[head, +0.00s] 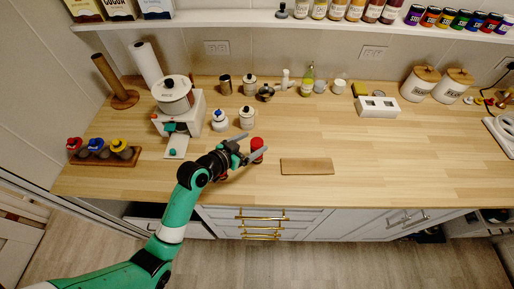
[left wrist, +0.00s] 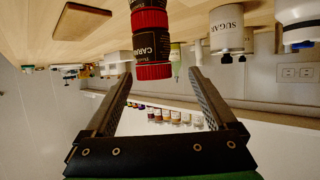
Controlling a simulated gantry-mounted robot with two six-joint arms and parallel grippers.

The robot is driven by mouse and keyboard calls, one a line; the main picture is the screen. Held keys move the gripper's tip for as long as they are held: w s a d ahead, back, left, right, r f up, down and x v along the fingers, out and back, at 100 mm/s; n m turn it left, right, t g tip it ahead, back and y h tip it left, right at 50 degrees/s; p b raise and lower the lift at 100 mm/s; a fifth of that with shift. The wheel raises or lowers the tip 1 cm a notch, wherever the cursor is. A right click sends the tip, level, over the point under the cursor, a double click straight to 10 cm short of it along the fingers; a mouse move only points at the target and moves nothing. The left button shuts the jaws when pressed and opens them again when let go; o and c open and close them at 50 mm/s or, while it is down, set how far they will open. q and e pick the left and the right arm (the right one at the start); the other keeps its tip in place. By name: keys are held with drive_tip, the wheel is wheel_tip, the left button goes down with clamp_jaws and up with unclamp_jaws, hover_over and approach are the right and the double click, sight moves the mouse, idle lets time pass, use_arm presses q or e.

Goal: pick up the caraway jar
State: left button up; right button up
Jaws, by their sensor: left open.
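The caraway jar (head: 257,149), red with a black label, stands on the wooden counter near its front edge. In the left wrist view the caraway jar (left wrist: 152,45) appears upside down, with part of its label readable. My left gripper (head: 260,141) is open and reaches in from the left at the jar. In the left wrist view the open fingertips of my left gripper (left wrist: 160,77) lie to either side of the jar's red lid end, with gaps on both sides. The jar's far end is cut off there. My right gripper is not in view.
A wooden board (head: 307,167) lies right of the jar. A sugar canister (head: 247,117) and another white jar (head: 219,120) stand behind. A white dispenser (head: 192,110) and a spice rack (head: 104,158) are to the left. The counter's right front is clear.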

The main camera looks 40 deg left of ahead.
sight(262, 140)
use_arm(q)
drive_tip(key=shift+d+x, duration=0.2)
drive_tip(key=shift+x, duration=1.15)
drive_tip(key=shift+d+x, duration=0.2)
drive_tip(key=shift+x, duration=1.15)
drive_tip(key=shift+f, duration=0.15)
drive_tip(key=c, duration=1.4)
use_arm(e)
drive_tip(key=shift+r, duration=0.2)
use_arm(q)
drive_tip(key=shift+c, duration=0.2)
